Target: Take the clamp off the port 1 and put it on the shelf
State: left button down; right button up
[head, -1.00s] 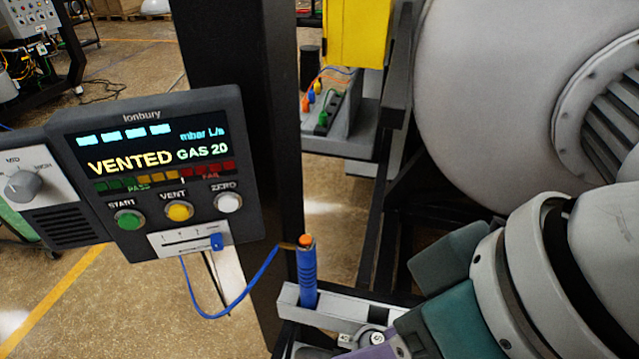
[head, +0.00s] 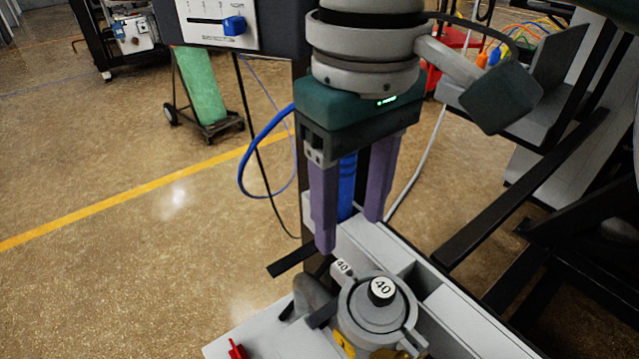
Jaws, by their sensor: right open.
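My right gripper (head: 351,236) points down with its two purple fingers apart. A blue handheld wand (head: 347,188) stands upright in a grey holder between or just behind the fingers; I cannot tell whether they touch it. Below and to the right of the fingertips is a round grey fitting (head: 372,318) with a ring-shaped clamp-like body and a knob marked 40 (head: 382,290). I cannot read a port number, so which port this is stays unclear. My left gripper is not in view.
A grey ledge (head: 265,338) with a small red part (head: 238,350) lies at the lower left. A grey channel-like rail (head: 455,315) runs to the lower right. The control box (head: 215,24) is at the top, with a blue cable beside the gripper. Dark frame bars stand at right.

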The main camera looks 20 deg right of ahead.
aim_at(347, 271)
notch_tip(347, 271, down, 2)
jog(key=shift+a+f, duration=0.1)
notch_tip(347, 271, down, 6)
jog(key=shift+s+r, duration=0.15)
jog(key=shift+r, duration=0.05)
grip_shut()
dwell(0.4)
